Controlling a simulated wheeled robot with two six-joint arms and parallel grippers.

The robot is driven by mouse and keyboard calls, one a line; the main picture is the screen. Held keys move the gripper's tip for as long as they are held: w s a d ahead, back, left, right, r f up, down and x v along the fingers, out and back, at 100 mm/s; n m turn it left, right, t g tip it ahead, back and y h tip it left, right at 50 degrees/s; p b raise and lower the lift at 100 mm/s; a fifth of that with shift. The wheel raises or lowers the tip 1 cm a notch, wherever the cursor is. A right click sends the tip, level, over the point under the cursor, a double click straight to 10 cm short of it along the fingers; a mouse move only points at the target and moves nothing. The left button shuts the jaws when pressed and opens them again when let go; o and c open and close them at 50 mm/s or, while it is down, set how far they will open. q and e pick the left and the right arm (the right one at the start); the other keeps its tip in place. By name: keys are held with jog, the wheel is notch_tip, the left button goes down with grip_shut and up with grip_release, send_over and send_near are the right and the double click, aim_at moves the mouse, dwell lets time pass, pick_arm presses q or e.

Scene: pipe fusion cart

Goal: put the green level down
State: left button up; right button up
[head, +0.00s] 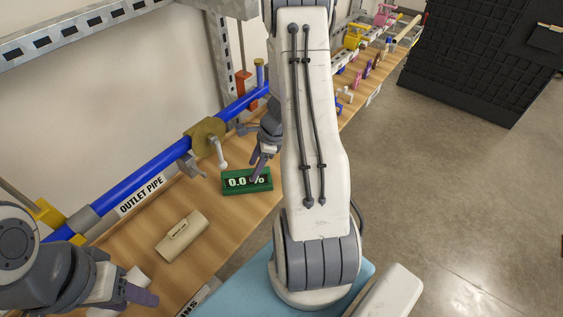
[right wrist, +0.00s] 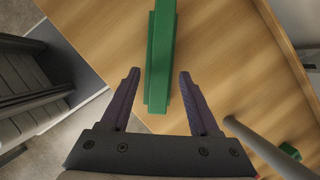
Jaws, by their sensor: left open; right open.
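The green level (head: 236,183) is a small block with a digital readout, on the wooden bench (head: 143,244) below the blue pipe. In the right wrist view the green level (right wrist: 160,55) lies along the bench top, seen from above. My right gripper (head: 257,171) is at the level's right end in the head view. In the right wrist view my right gripper (right wrist: 158,98) is open, with one finger on each side of the level's near end and gaps between. My left gripper (head: 140,297) is open and empty at the lower left, partly cut off.
A blue outlet pipe (head: 150,185) with a brass valve (head: 208,135) runs along the back of the bench. Coloured valves (head: 355,38) stand farther along. Bare wood surrounds the level.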

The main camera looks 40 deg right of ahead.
jog(key=s+d+b, duration=0.1)
jog(key=s+d, duration=0.4)
jog(key=d, duration=0.2)
jog(key=shift+s+d+f, duration=0.15)
jog(key=shift+s+d, duration=0.25)
